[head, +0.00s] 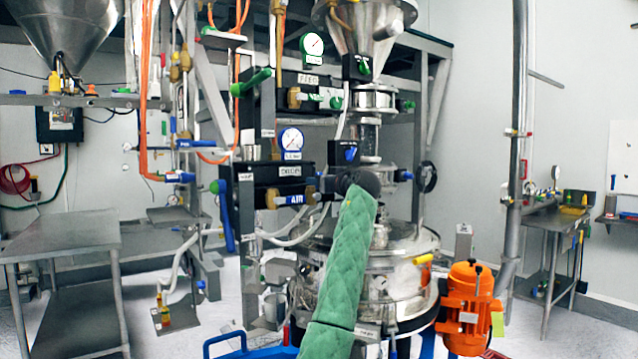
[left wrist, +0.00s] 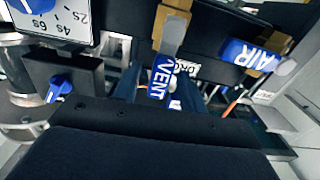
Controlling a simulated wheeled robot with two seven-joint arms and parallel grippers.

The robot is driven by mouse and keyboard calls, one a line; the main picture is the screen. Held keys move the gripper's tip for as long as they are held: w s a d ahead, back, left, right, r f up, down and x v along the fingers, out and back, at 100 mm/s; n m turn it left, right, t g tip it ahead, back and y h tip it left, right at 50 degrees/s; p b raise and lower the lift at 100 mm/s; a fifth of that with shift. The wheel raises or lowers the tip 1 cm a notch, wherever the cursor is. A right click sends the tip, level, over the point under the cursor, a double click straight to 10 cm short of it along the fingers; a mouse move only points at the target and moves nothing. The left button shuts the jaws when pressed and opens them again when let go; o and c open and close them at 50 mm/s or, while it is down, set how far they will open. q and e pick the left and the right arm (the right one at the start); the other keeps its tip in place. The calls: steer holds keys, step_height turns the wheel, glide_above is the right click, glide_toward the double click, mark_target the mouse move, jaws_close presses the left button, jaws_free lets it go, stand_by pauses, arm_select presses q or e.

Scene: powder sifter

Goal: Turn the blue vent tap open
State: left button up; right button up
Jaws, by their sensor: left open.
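The blue vent tap (left wrist: 162,80), a blue lever lettered VENT on a brass valve body, shows in the middle of the left wrist view, its handle pointing down the picture. In the head view I cannot make it out; my left gripper and arm cover that area. My left gripper (head: 358,182) is a dark end on the green quilted arm, in front of the valve panel. Its dark body (left wrist: 150,138) fills the bottom of the left wrist view, close below the VENT handle. My right gripper is not in view.
A blue AIR tap (left wrist: 250,56) sits right of VENT, also in the head view (head: 296,199). A blue knob (left wrist: 60,88) and a gauge (left wrist: 48,20) lie left. The steel sifter vessel (head: 400,262) and an orange motor (head: 468,300) stand below right in the head view.

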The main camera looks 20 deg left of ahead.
arm_select(q)
steer(key=v, duration=0.7)
steer(key=shift+b, duration=0.45)
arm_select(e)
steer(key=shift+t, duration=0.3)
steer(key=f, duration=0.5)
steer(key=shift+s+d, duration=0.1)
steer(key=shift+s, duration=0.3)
arm_select(q)
steer(key=shift+f, duration=0.1)
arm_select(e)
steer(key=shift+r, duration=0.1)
